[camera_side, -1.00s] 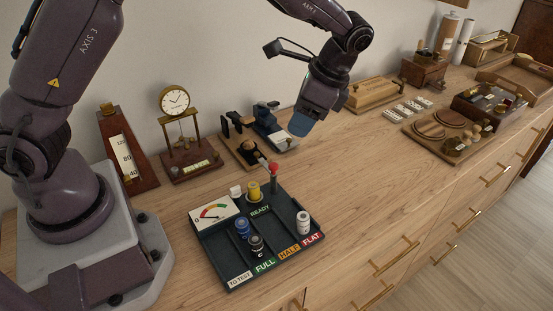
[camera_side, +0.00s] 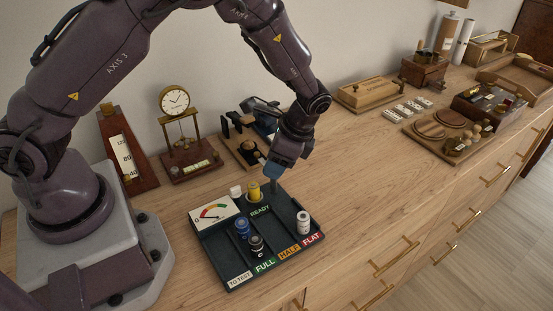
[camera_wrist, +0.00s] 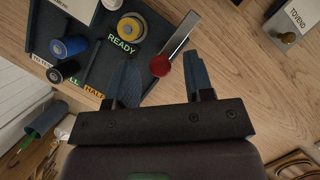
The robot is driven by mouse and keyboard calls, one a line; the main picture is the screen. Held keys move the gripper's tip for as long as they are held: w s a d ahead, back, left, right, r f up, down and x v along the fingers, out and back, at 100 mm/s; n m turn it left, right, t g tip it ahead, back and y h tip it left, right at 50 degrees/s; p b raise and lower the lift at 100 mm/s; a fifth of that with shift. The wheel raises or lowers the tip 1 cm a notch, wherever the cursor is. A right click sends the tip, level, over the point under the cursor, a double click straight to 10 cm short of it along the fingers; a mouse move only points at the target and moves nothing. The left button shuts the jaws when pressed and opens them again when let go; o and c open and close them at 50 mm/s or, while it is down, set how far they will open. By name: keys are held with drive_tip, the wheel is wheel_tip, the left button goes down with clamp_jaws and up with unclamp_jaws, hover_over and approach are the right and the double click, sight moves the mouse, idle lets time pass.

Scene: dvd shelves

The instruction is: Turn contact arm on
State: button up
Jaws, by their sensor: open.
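The battery tester is a dark tray (camera_side: 215,250) with a dial meter (camera_side: 213,212). Its contact arm is a metal bar (camera_wrist: 181,36) with a red knob (camera_wrist: 160,65) at its end, beside the READY label. My gripper (camera_wrist: 160,60) is open, its blue fingers on either side of the red knob; I cannot tell whether they touch it. In the side view, my gripper (camera_side: 273,174) hides the knob, and the arm's grey post (camera_side: 275,187) shows below. A yellow battery (camera_side: 254,191) stands at the READY spot, near the contact arm.
A wooden device (camera_side: 245,152), a clock (camera_side: 176,130) and a metronome-like box (camera_side: 122,150) stand behind. The counter right of the tray is clear.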

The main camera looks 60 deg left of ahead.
clamp_jaws()
drive_tip(key=n+g+h, duration=0.1)
drive_tip(key=n, duration=0.3)
drive_tip(key=shift+w+a, duration=0.1)
drive_tip(key=n+h, duration=0.2)
drive_tip(key=n, duration=0.2)
drive_tip(key=shift+a+n, duration=0.15)
drive_tip(key=shift+n, duration=0.15)
drive_tip(key=n+h, duration=0.1)
drive_tip(key=n, duration=0.3)
drive_tip(key=shift+a+h, duration=0.1)
drive_tip(key=shift+h, duration=0.3)
drive_tip(key=shift+a+n+t+h, duration=0.1)
drive_tip(key=shift+n+t+h, duration=0.25)
drive_tip(key=shift+n, duration=1)
drive_tip(key=shift+n+t+h, duration=0.15)
drive_tip(key=shift+n+h, duration=0.3)
drive_tip(key=shift+n, duration=0.9)
